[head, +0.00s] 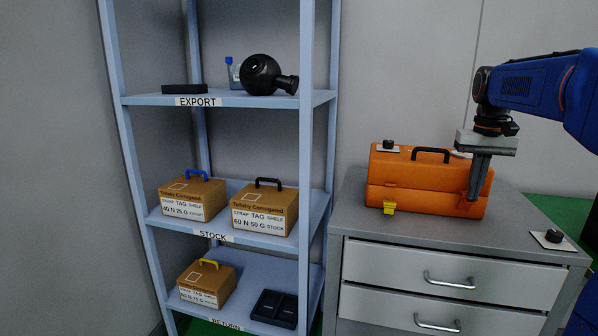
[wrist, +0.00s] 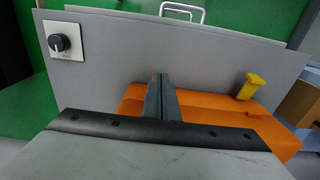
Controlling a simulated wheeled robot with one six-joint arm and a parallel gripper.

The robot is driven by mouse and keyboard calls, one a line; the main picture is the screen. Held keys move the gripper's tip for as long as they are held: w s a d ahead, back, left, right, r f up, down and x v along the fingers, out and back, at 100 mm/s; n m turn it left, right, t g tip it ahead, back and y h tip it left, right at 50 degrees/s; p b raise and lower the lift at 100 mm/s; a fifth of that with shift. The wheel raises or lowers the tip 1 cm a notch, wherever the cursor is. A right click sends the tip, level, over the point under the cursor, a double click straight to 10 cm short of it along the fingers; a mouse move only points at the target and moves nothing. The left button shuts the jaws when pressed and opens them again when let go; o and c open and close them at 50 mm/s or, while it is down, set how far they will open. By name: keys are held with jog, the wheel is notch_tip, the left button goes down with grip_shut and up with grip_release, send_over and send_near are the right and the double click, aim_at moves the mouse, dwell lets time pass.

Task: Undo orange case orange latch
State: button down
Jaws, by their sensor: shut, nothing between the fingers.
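The orange case (head: 415,170) lies closed on top of a grey drawer cabinet, with a black handle (head: 431,153) on its lid. A yellow latch (head: 389,207) is on the left of its front face; it also shows in the wrist view (wrist: 250,86). My gripper (head: 472,197) points down at the right end of the case front, its fingers shut and empty. In the wrist view the fingers (wrist: 160,80) overlap the case's front edge. I cannot make out the orange latch; the fingers cover that part of the front. Whether they touch the case is unclear.
The grey cabinet (head: 365,228) has free top in front of the case. A dial on a white plate (head: 553,238) sits at its right corner, another (head: 388,145) by the case's lid. A blue shelf rack (head: 222,237) with several boxes stands left.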

jog(key=f, duration=0.3)
jog(key=shift+w+f, duration=0.2)
jog(key=shift+w, duration=0.05)
jog(key=shift+w+d, duration=0.15)
jog(key=shift+w+r, duration=0.1)
jog(key=shift+w, duration=0.15)
jog(key=shift+s+r, duration=0.1)
jog(key=shift+r, duration=0.5)
jog(key=shift+w+r, duration=0.3)
jog(key=shift+r, duration=0.1)
jog(key=shift+w+r, duration=0.25)
jog(key=shift+r, duration=1.15)
jog(key=shift+s+r, duration=0.15)
jog(key=shift+r, duration=1.1)
jog(key=shift+d, duration=0.1)
